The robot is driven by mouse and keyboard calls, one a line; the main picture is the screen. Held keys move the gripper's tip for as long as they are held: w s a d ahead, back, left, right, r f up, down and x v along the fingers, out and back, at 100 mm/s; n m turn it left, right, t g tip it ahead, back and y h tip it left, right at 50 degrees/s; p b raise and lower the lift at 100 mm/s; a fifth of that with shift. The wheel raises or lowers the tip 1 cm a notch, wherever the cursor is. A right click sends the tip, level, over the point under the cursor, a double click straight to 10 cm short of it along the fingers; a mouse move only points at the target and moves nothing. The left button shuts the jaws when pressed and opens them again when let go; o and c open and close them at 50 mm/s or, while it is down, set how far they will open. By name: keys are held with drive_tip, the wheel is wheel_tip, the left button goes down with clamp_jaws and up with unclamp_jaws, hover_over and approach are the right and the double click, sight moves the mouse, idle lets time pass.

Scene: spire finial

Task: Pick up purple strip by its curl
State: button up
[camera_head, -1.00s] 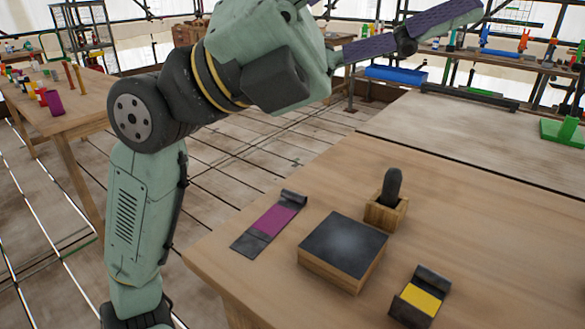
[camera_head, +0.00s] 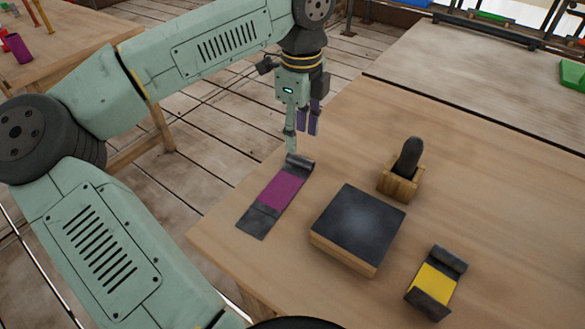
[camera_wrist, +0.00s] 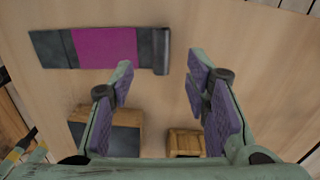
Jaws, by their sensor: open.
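The purple strip (camera_head: 277,191) lies flat on the wooden table near its left edge, with dark bands at both ends. Its dark curl (camera_head: 299,162) is at the far end, rolled up from the table. In the wrist view the purple strip (camera_wrist: 104,48) lies across the upper left, with the curl (camera_wrist: 161,50) at its right end. My gripper (camera_head: 302,142) points down just above and behind the curl in the head view. In the wrist view my gripper (camera_wrist: 158,72) is open and empty, its fingers apart and the curl ahead of the gap between them.
A dark-topped wooden block (camera_head: 357,229) stands right of the strip. Beyond it a wooden holder (camera_head: 400,186) carries an upright black rounded piece (camera_head: 408,156). A yellow strip (camera_head: 436,284) with dark ends lies near the front.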

sight(300, 157)
drive_tip(key=shift+d+f+p, duration=0.15)
drive_tip(key=shift+f+p, duration=0.9)
drive_tip(key=shift+f, duration=1.95)
drive_tip(key=shift+c, duration=0.5)
clamp_jaws()
